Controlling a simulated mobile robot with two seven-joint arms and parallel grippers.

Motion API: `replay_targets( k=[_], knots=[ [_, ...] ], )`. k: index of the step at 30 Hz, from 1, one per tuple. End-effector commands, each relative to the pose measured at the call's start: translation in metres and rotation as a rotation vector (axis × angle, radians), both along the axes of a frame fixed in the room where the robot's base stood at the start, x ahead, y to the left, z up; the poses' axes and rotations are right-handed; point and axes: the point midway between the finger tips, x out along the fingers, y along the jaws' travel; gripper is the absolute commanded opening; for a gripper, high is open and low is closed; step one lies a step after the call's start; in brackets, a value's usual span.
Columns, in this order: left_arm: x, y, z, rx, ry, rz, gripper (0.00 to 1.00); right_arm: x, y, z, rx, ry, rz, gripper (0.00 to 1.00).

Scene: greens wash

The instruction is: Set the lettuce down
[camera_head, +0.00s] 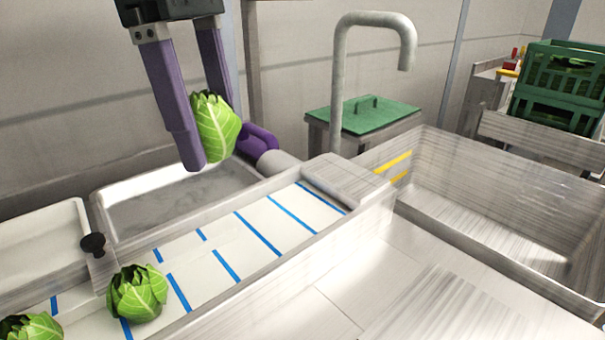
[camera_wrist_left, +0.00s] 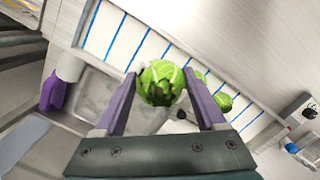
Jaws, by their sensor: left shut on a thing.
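My left gripper (camera_head: 213,135) is shut on a green lettuce (camera_head: 216,127), one purple finger on each side. The held lettuce is raised above the long white strip with blue lines (camera_head: 222,240) and the shallow basin behind it. In the left wrist view the held lettuce (camera_wrist_left: 158,82) sits between the fingertips of the left gripper (camera_wrist_left: 160,88). A second lettuce (camera_head: 137,293) rests on the strip at the lower left. A third lettuce (camera_head: 30,327) is cut off by the picture's lower left corner. My right gripper is not in view.
The strip's right part between blue lines is bare. A shallow grey basin (camera_head: 125,190) lies behind it. A purple looped part (camera_head: 258,138) on a pale cylinder and a tall curved tap (camera_head: 341,80) stand nearby. A large open sink (camera_head: 480,235) and green crates (camera_head: 560,80) are right.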

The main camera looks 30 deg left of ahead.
Motion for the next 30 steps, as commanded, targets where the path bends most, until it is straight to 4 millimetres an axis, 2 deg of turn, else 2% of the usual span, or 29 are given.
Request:
replay_targets(
  k=[1, 6, 10, 16, 22, 30],
  knots=[
    [-0.002, 0.0, -0.017, 0.001, 0.008, -0.001, 0.14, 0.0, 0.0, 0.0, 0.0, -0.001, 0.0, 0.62],
    [-0.002, 0.0, -0.065, 0.001, 0.006, -0.003, 0.14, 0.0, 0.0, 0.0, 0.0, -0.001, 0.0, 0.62],
    [-0.001, 0.0, -0.09, 0.0, 0.003, -0.004, 0.14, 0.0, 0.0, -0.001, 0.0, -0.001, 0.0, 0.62],
    [0.0, 0.0, -0.109, 0.0, 0.0, -0.003, 0.14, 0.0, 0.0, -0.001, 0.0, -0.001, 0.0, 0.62],
    [0.0, 0.0, -0.14, 0.0, 0.0, -0.004, 0.14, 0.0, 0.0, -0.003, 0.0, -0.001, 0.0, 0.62],
    [0.0, 0.0, -0.146, 0.001, -0.002, -0.005, 0.14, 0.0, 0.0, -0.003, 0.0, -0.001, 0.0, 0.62]
  ],
)
